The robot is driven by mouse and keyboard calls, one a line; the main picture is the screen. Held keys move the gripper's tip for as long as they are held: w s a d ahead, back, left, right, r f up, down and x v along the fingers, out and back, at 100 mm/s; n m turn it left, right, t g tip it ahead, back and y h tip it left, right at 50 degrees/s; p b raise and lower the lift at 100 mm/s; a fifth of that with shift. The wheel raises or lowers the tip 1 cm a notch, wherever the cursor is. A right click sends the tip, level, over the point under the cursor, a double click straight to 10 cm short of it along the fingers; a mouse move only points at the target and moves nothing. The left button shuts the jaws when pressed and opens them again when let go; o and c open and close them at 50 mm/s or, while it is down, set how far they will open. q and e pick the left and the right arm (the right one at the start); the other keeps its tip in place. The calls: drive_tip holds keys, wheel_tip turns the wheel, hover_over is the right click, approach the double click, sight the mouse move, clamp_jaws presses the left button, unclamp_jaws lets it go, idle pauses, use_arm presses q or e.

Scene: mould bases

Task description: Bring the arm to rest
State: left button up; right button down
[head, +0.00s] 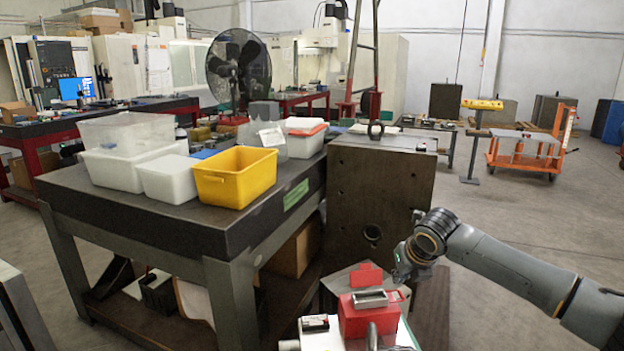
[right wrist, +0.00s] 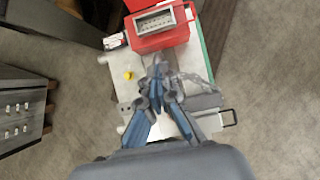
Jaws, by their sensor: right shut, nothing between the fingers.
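My right arm comes in from the right in the head view. Its gripper (head: 402,266) hangs above and to the right of a red box (head: 352,320) and is apart from it. In the right wrist view my right gripper (right wrist: 158,88) has its fingertips together with nothing between them. The red box, with a grey metal frame on its top, also shows there (right wrist: 148,41), beyond the fingertips. My left gripper is in neither view.
A light work surface (right wrist: 192,58) lies below the gripper and bears the red box. A large dark mould block (head: 350,190) stands behind. At left, a heavy table (head: 170,222) bears a yellow bin (head: 222,190) and white bins. Open floor (head: 530,220) lies at right.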

drive_tip(key=s+a+f+m+g+y, duration=0.2)
drive_tip(key=s+a+f+m, duration=0.3)
drive_tip(key=s+a+f, duration=0.75)
drive_tip(key=s+a+f+m+y, duration=0.1)
drive_tip(key=s+a+f+m, duration=0.2)
drive_tip(key=s+m, duration=0.25)
drive_tip(key=s+a+f+m+y, duration=0.1)
drive_tip(key=s+a+f+m, duration=0.1)
drive_tip(key=s+m, duration=0.35)
drive_tip(key=s+d+f+m+g+h, duration=0.1)
drive_tip(key=s+d+f+m+h, duration=0.1)
drive_tip(key=s+d+m, duration=0.8)
drive_tip(key=s+d+f+m+h, duration=0.3)
drive_tip(key=s+d+m, duration=0.5)
drive_tip(key=s+m, duration=0.25)
wheel_tip(320, 180, down, 24)
drive_tip(key=s+r+n+g+p, duration=0.1)
drive_tip(key=s+p, duration=0.1)
drive_tip(key=s, duration=0.1)
use_arm(q)
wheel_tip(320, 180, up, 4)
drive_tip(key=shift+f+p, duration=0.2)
drive_tip(key=shift+p, duration=0.65)
use_arm(e)
drive_tip(key=s+d+f+g, duration=0.1)
drive_tip(key=s+d+f, duration=0.1)
drive_tip(key=s+f, duration=1.2)
drive_tip(key=shift+s+d+f+g, duration=0.25)
drive_tip(key=shift+s+d+g, duration=0.05)
drive_tip(key=shift+s, duration=0.75)
